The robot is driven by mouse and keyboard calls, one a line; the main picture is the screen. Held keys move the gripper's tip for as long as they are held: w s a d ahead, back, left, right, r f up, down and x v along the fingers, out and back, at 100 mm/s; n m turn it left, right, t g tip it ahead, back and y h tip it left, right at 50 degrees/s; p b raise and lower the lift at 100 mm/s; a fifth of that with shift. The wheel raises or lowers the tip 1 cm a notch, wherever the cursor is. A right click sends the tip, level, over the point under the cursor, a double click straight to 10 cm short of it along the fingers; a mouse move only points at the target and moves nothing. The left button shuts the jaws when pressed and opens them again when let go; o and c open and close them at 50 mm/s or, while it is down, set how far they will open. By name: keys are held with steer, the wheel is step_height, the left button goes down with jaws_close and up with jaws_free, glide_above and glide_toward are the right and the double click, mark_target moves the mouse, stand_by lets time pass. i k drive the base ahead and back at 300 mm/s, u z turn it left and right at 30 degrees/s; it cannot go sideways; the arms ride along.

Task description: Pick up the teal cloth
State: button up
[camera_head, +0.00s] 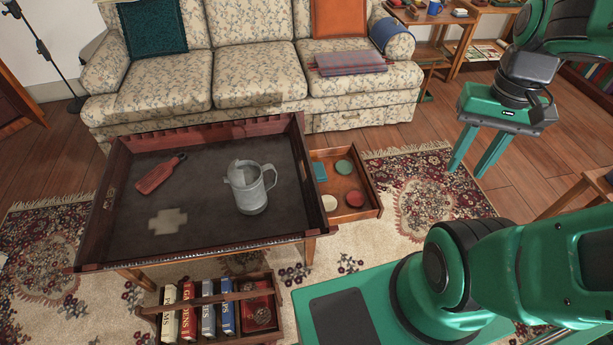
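A small teal, flat, squarish item (319,172) lies in the open drawer (372,212) at the right end of the coffee table, at the drawer's back left. It may be the teal cloth, but it is too small to be sure. A larger dark teal piece (152,27), which looks like a cushion, leans on the sofa's left backrest. My gripper (468,173) hangs at the upper right, fingers pointing down. Its two green fingers are apart with nothing between them. It is well to the right of the drawer.
The coffee table (110,200) has a raised rim and holds a metal jug (252,190) and a red paddle-shaped item (160,175). Round red, green and cream pieces lie in the drawer. A book caddy (275,305) is below. Rug and floor are open between drawer and gripper.

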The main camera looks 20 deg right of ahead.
mark_target(320, 171)
steer(key=u, duration=2.3)
steer(key=k, duration=1.65)
steer(key=z, duration=1.7)
steer(key=i, duration=1.15)
steer(key=z, duration=0.05)
